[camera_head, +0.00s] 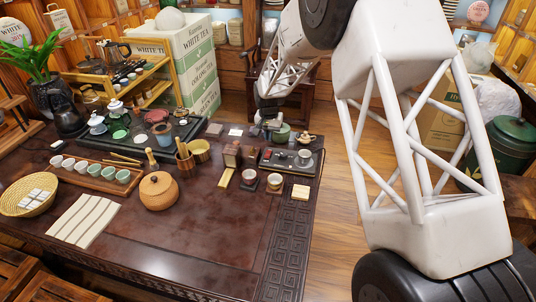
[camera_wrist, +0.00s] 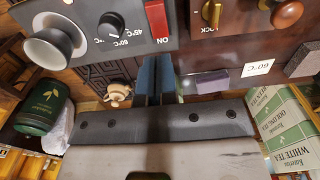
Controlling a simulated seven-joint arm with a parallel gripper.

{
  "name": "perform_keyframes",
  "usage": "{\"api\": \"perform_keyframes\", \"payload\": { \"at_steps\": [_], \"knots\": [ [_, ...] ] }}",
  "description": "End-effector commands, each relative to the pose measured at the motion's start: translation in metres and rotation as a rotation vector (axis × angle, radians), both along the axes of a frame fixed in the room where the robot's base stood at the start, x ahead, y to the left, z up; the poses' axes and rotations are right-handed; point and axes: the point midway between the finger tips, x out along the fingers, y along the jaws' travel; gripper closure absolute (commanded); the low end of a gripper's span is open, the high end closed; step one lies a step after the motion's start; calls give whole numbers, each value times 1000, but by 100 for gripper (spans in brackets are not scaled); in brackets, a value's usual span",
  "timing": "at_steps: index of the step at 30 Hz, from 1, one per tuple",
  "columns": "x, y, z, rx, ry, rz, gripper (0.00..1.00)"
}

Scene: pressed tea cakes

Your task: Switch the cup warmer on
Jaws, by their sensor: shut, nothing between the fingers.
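The cup warmer (camera_head: 308,168) is a dark flat unit near the right end of the table, with a pale cup on it. In the wrist view its grey panel (camera_wrist: 80,12) fills the upper left, with a black dial (camera_wrist: 110,26) marked 45°C and 60°C. A red switch (camera_wrist: 157,18) sits beside the dial, with ON printed at its lower end. I cannot tell which way the switch is set. My gripper (camera_wrist: 165,66) is shut and empty, its fingertips a little apart from the switch in the picture. In the head view its fingers are too small to make out.
A wooden box with a brass latch (camera_wrist: 212,12) stands beside the warmer. A 60°C card (camera_wrist: 257,69) lies nearby. A small beige teapot (camera_head: 306,138) stands behind the warmer. A cup on a coaster (camera_head: 274,182) stands in front. The table's middle front is clear.

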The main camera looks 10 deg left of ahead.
Motion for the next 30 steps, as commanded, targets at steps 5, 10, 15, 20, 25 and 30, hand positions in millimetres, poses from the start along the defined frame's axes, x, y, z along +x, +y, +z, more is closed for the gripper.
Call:
{"api": "perform_keyframes", "payload": {
  "at_steps": [5, 10, 15, 20, 25, 30],
  "knots": [
    [0, 0, 8, 0, 0, 0, 100],
    [0, 0, 11, 0, 0, 0, 100],
    [0, 0, 11, 0, 0, 0, 100],
    [0, 0, 10, 0, 0, 0, 100],
    [-1, -3, 14, 1, -1, 0, 100],
    [-6, -16, 29, 3, -7, -2, 100]
  ]
}}
